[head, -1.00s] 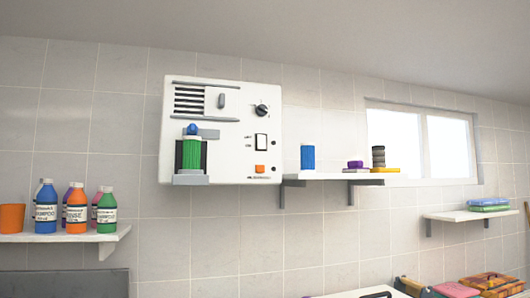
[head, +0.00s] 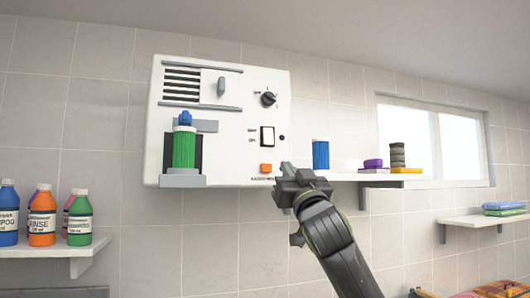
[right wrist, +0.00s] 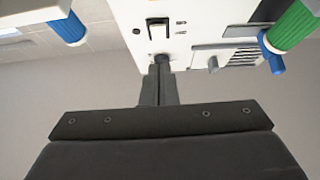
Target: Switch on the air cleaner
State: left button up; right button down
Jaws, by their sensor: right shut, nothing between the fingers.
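The air cleaner (head: 225,130) is a white wall box. It has a grey vent with a slider tab (head: 221,87), a black knob (head: 269,99), a black-framed rocker switch (head: 267,136) and an orange button (head: 266,168). A green cylinder with a blue top (head: 184,148) stands in its lower-left holder. My right gripper (head: 284,170) is shut and empty, just in front of the box's lower-right corner. In the right wrist view, its fingertips (right wrist: 160,70) overlap the dark knob and the rocker switch (right wrist: 157,27) shows beyond them. Contact cannot be told. My left gripper is out of view.
A wall shelf (head: 345,177) right of the box holds a blue cylinder (head: 320,154) and small stacked items. A left shelf (head: 75,245) holds several bottles. Another shelf (head: 485,218) is at the far right, below a window.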

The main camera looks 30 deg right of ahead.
aim_at(269, 139)
jog(key=shift+h, duration=0.3)
jog(key=p+x, duration=0.7)
jog(key=x, duration=0.5)
jog(key=shift+w+d+r+p, duration=0.1)
jog(key=shift+w+r+p, duration=0.05)
jog(key=shift+r+p, duration=0.15)
jog(key=shift+w+d+f, duration=0.15)
jog(key=shift+w+f, duration=0.1)
jog(key=shift+w, duration=0.25)
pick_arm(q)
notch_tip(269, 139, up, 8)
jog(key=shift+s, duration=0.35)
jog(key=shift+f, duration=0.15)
